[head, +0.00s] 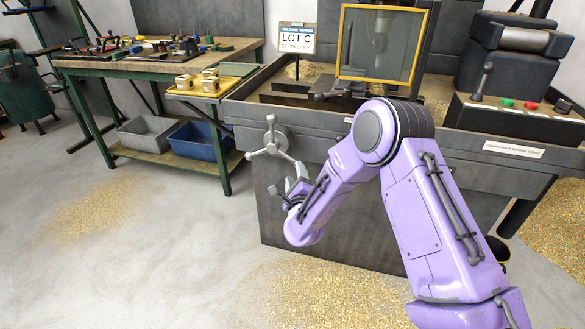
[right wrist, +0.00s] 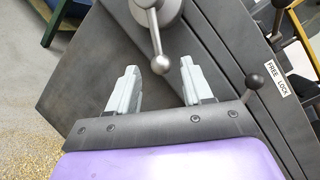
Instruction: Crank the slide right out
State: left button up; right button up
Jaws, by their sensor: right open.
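The crank (head: 272,141) is a grey hub with spokes on the front of the dark machine bed. In the right wrist view one spoke with a round knob (right wrist: 160,65) points down from the hub (right wrist: 153,8). My right gripper (head: 287,186) is just below the crank in the head view. In the right wrist view its two grey fingers (right wrist: 160,75) are open, one on each side of the knob. The knob sits near the fingertips, with gaps showing to both fingers. My left gripper is not in view.
A lever with a ball end (right wrist: 254,82) stands beside a FREE LOCK label (right wrist: 277,78) on the machine. A framed clear guard (head: 380,45) rises above the bed. A yellow tray (head: 213,93) with brass blocks stands left of the machine. Brass chips (head: 95,215) lie on the floor.

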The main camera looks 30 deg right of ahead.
aim_at(292, 161)
jog(key=x, duration=0.9)
jog(key=shift+a, duration=0.1)
grip_shut()
jog(key=shift+a+f, duration=0.1)
jog(key=shift+f, duration=0.05)
